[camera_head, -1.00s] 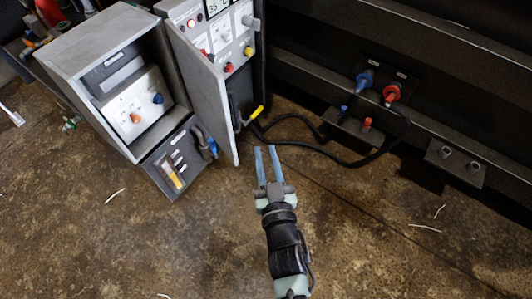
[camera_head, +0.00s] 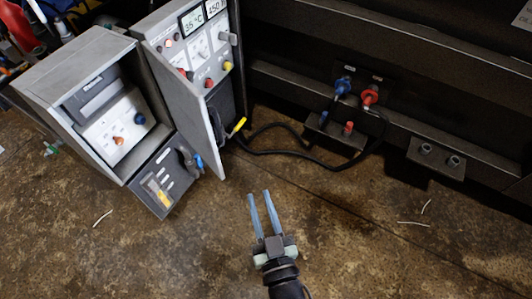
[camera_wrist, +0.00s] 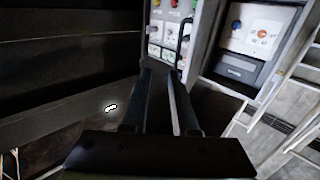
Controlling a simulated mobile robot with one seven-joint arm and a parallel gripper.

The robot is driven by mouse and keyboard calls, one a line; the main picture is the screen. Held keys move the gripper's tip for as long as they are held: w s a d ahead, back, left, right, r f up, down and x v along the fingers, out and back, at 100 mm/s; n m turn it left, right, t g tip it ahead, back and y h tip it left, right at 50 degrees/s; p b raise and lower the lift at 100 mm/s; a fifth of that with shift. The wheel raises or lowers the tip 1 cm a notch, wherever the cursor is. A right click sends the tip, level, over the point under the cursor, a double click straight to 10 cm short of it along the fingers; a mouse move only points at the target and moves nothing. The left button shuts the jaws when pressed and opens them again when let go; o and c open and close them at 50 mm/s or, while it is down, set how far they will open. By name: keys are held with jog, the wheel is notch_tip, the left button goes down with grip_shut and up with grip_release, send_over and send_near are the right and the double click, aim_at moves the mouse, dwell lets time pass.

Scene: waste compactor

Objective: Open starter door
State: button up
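A grey cabinet (camera_head: 205,45) with displays, knobs and buttons stands upper left of centre. A tall grey door-like panel (camera_head: 185,110) stands out at its front, at an angle, with a dark opening (camera_head: 228,105) to its right. I cannot tell for sure whether this is the starter door. My gripper (camera_head: 258,196) is low in front of the panel, empty, its two long fingers apart with a narrow gap. It touches nothing.
A second grey unit (camera_head: 90,70) with a recessed panel stands left of the door-like panel. Black cables run from the cabinet to blue (camera_head: 342,87) and red (camera_head: 370,96) connectors on the dark machine wall. A ladder (camera_wrist: 285,95) shows in the wrist view. The brown floor is mostly clear.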

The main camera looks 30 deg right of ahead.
jog(key=shift+v, duration=2.2)
jog(key=shift+c, duration=0.3)
